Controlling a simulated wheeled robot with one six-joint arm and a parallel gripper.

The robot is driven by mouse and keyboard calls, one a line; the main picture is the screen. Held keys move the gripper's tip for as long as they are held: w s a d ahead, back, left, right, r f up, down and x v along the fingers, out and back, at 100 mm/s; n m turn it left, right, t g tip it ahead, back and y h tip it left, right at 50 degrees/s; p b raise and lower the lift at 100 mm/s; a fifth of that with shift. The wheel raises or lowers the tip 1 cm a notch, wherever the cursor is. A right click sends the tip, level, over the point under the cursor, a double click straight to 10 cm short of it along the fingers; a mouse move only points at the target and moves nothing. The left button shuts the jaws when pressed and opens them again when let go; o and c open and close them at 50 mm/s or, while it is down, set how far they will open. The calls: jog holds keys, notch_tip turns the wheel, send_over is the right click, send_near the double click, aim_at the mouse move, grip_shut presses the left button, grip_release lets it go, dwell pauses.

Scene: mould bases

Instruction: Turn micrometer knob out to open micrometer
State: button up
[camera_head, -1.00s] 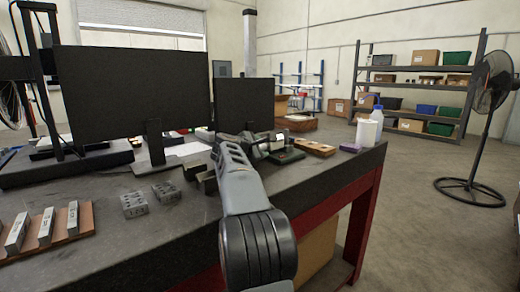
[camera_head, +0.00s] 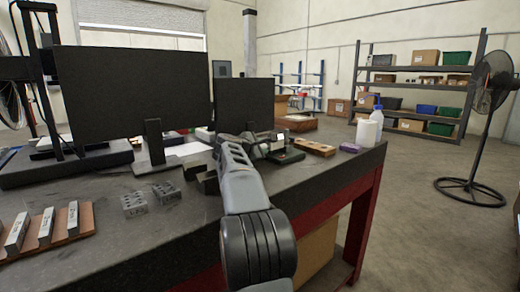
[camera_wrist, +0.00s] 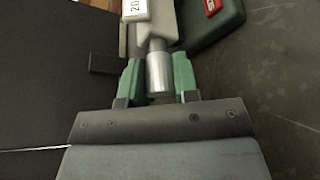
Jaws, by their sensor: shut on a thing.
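The micrometer (camera_wrist: 158,22) shows at the top of the wrist view as a grey body with a white marked block beside it. Its bright metal knob (camera_wrist: 158,76) points down toward my gripper (camera_wrist: 157,80). My gripper's two green fingers stand on either side of the knob and are shut on it. The fingers cover the knob's sides. In the head view my wrist (camera_head: 238,142) reaches over the bench, and the micrometer is mostly hidden there.
A dark green base (camera_wrist: 215,25) with a red label lies right of the micrometer. On the bench (camera_head: 200,225), monitors (camera_head: 135,85) stand behind and left of my arm. Grey blocks (camera_head: 134,203) lie left of it. A wooden block (camera_head: 314,148) and white bottle (camera_head: 366,133) are to the right.

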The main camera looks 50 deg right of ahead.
jog(key=shift+r+p, duration=0.1)
jog(key=shift+p, duration=0.2)
